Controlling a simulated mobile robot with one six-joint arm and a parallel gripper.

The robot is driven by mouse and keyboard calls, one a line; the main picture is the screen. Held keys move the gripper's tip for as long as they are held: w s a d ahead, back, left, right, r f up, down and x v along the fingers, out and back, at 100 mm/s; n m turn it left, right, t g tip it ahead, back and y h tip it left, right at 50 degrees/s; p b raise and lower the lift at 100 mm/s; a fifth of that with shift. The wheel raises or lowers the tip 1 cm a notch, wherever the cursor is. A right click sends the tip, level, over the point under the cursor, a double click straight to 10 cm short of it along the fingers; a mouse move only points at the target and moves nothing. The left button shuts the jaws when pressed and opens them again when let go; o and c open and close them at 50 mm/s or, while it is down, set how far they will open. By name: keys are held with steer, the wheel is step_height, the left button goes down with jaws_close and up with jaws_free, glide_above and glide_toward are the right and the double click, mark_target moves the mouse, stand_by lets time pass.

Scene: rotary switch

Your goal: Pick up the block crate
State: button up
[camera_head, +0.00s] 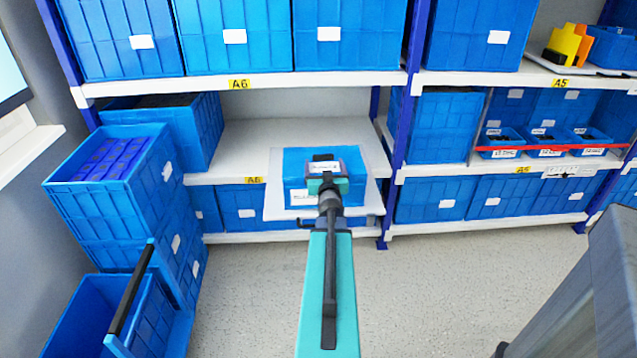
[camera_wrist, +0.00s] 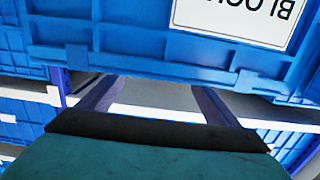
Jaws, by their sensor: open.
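The block crate (camera_head: 296,168) is a blue box on a white board on the middle shelf of the A6 bay. In the wrist view its blue ribbed wall (camera_wrist: 120,25) fills the top, with a white label, upside down and cut off, reading "BLOC". My gripper (camera_head: 325,180) is open and in front of the crate in the head view, covering part of it. In the wrist view the crate wall is just beyond my gripper, and I see no part of it held. I cannot tell whether the fingers touch the crate.
The white board (camera_head: 277,207) juts out from the shelf (camera_head: 250,135). Blue crates (camera_head: 180,130) stand to its left, and a blue upright (camera_head: 398,130) is to its right. Stacked crates (camera_head: 120,215) stand on the floor at left. The grey floor (camera_head: 430,300) in front is clear.

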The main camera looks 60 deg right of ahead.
mark_target(324, 157)
steer(key=shift+x, duration=1.85)
steer(key=shift+s, duration=0.1)
steer(key=c, duration=2.1)
steer(key=shift+r, duration=0.1)
jaws_close()
